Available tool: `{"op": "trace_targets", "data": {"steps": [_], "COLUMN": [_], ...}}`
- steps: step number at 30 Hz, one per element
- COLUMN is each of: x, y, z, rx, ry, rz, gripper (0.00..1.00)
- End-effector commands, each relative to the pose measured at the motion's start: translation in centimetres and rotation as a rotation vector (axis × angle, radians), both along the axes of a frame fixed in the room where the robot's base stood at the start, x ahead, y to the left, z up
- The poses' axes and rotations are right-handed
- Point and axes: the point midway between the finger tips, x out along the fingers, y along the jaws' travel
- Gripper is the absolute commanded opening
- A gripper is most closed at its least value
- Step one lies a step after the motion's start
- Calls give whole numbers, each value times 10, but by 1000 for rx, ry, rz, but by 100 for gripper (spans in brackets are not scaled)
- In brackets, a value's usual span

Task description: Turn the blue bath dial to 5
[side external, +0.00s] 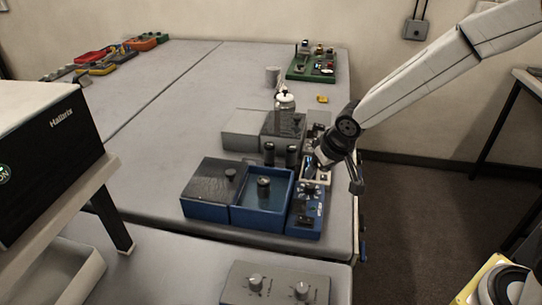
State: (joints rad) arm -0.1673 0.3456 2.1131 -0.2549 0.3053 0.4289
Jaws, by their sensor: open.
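The blue bath (264,198) stands near the right front of the grey table, an open blue-walled box with a dark round-topped object inside. Its blue control panel (307,212) adjoins it on the right and carries small dark and light controls. My gripper (318,161) is open and low over the back end of this panel, beside a white-rimmed tray (316,173). The gripper and wrist hide part of that area. I cannot tell whether the fingers touch anything.
A dark lid with a knob (214,187) lies left of the bath. A grey two-knob box (275,285) is in front. The table's left middle is clear.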

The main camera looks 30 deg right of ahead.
Motion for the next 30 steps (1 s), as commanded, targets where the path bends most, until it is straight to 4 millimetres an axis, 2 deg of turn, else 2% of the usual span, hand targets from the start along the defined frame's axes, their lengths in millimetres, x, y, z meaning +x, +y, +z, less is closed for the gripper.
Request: {"op": "trace_targets", "data": {"steps": [17, 30], "x": [4, 28], "y": [-2, -5], "z": [1, 3], "rx": [4, 61], "ry": [29, 292], "rz": [-37, -312], "gripper": [76, 76]}}
